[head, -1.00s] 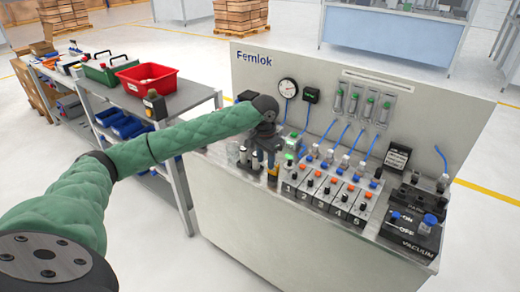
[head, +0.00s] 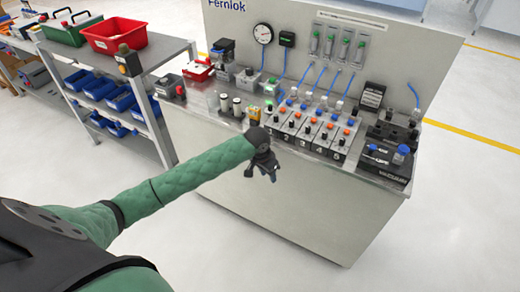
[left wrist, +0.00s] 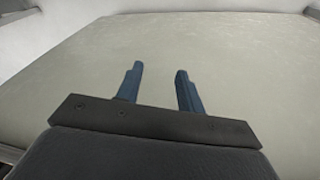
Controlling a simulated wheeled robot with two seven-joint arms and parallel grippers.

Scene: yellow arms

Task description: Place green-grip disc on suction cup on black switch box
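My left gripper (head: 262,172) hangs in front of the bench's front panel, below the counter edge. In the left wrist view its two blue fingers (left wrist: 158,80) are apart with nothing between them, facing the pale panel. A black switch box (head: 384,162) sits at the right end of the counter, with a clear and blue suction cup (head: 402,152) on top. A small green-topped piece (head: 268,104) stands near the first numbered station; it is too small to tell whether it is the green-grip disc. My right gripper is not in view.
A row of numbered valve blocks (head: 312,132) with orange knobs fills the counter's middle. Blue hoses rise to the back panel (head: 400,62). A shelf with a red bin (head: 114,34) and blue trays stands at left. The floor in front is clear.

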